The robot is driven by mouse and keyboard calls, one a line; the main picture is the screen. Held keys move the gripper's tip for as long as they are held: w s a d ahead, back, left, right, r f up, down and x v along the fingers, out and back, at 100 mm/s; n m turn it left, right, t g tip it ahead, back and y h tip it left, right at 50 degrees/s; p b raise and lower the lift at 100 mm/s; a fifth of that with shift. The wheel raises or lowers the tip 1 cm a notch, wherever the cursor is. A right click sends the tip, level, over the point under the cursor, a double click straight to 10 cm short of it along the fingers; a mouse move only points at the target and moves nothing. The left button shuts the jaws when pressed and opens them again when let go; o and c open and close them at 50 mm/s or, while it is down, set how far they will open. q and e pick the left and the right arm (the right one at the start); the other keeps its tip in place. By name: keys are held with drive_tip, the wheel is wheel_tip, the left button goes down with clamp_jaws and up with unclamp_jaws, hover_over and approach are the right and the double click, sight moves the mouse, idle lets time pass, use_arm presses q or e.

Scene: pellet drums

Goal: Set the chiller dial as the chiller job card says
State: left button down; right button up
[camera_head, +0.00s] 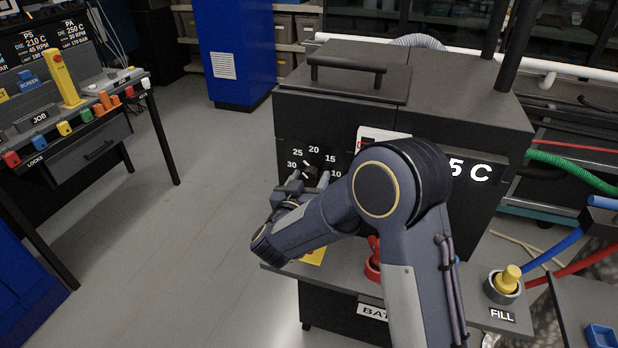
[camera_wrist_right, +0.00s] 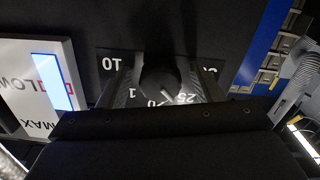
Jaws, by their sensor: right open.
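The chiller (camera_head: 450,110) is a dark box with a handled lid. Its black dial (camera_head: 312,167) has white numbers from 10 to 30 around it. My right gripper (camera_head: 309,180) is at the dial, its fingers open on either side of the knob. In the right wrist view the knob (camera_wrist_right: 160,78) sits between the fingers; I cannot tell whether they touch it. Its white pointer mark appears to lie between 20 and 25. A white display on the chiller ends in "5 C"; my arm hides the rest. I cannot make out the chiller job card. My left gripper is out of view.
A white level gauge (camera_wrist_right: 35,85) marked LOW and MAX is beside the dial. A shelf below carries a red fitting (camera_head: 373,262) and a yellow FILL plug (camera_head: 508,278). A desk (camera_head: 75,150) with coloured locks stands at left. Floor between is clear.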

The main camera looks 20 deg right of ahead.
drive_tip(key=c, duration=1)
drive_tip(key=shift+f+m+b, duration=0.15)
drive_tip(key=shift+m+b, duration=0.45)
drive_tip(key=shift+b, duration=0.35)
drive_tip(key=m+b, duration=0.4)
drive_tip(key=b, duration=0.1)
drive_tip(key=shift+w+m, duration=0.1)
drive_tip(key=shift+m, duration=0.2)
drive_tip(key=shift+a+m+b, duration=0.1)
drive_tip(key=shift+m+b, duration=1.4)
drive_tip(key=shift+b, duration=0.1)
drive_tip(key=shift+r, duration=0.2)
drive_tip(key=o, duration=1)
